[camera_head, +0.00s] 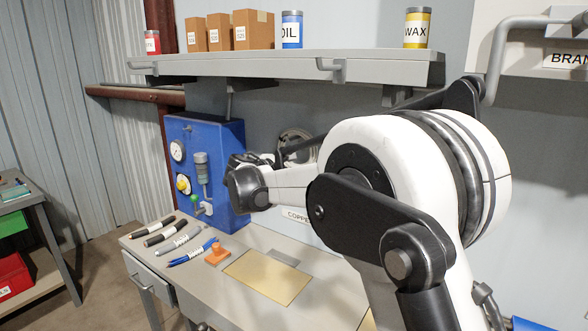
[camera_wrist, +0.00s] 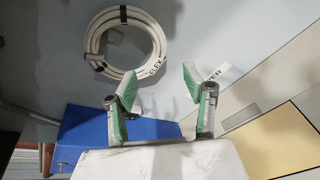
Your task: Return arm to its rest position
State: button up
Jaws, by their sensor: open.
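My gripper is open and empty in the wrist view (camera_wrist: 157,92), with its two green-padded fingers spread apart. In the head view my arm reaches left from the right side, and its wrist end is near the blue machine (camera_head: 215,135); the fingertips are hard to make out there. A white coiled cable (camera_wrist: 84,40) is against the grey wall in the wrist view, beyond the fingers and apart from them. Part of the coil also shows behind my arm in the head view.
A grey shelf (camera_head: 290,66) with boxes and cans runs above my arm. A side bench (camera_head: 50,235) stands at the left.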

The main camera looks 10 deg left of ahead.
jog(key=s+d+r+m+g+y, duration=0.15)
jog(key=s+d+m, duration=0.35)
jog(key=s+d, duration=0.65)
jog(key=s+d+r+m+g, duration=0.1)
jog(key=s+d+m+g, duration=0.35)
jog(key=s+d, duration=0.75)
jog(key=s+d+f+m+y, duration=0.1)
jog(key=s+f+m, duration=0.3)
jog(key=s, duration=0.5)
jog(key=s+d+f+m+y+b, duration=0.1)
jog(key=s+d+f+m, duration=0.3)
jog(key=s, duration=0.5)
jog(key=s+d+f+m+y, duration=0.2)
jog(key=s+d+f+m, duration=0.1)
jog(key=s, duration=0.6)
jog(key=shift+s+f+m+b, duration=0.2)
jog(key=shift+f+m+b, duration=0.1)
jog(key=shift+f+m, duration=0.55)
